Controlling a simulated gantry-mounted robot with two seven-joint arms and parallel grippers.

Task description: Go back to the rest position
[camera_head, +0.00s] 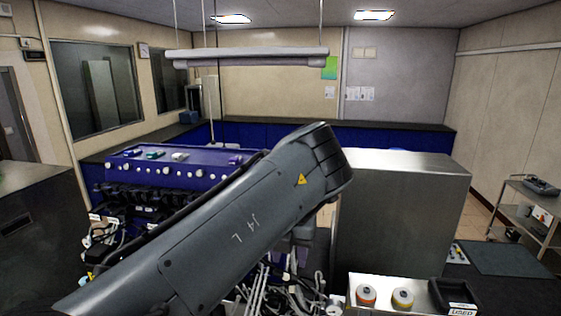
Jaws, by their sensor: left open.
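My left arm, a dark grey link marked J4 L, comes in from the lower left and rises across the middle of the head view to a rounded joint. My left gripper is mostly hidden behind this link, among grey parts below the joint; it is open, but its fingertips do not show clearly. I see nothing held in it. My right gripper is not in view. The blue bioreactor unit (180,160) stands behind my left arm, with a row of white knobs and dark fittings along its front. The arm covers its lower right part.
A steel cabinet (400,215) stands just right of my arm. Tubes (265,290) crowd below the arm. A trolley (525,215) stands far right.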

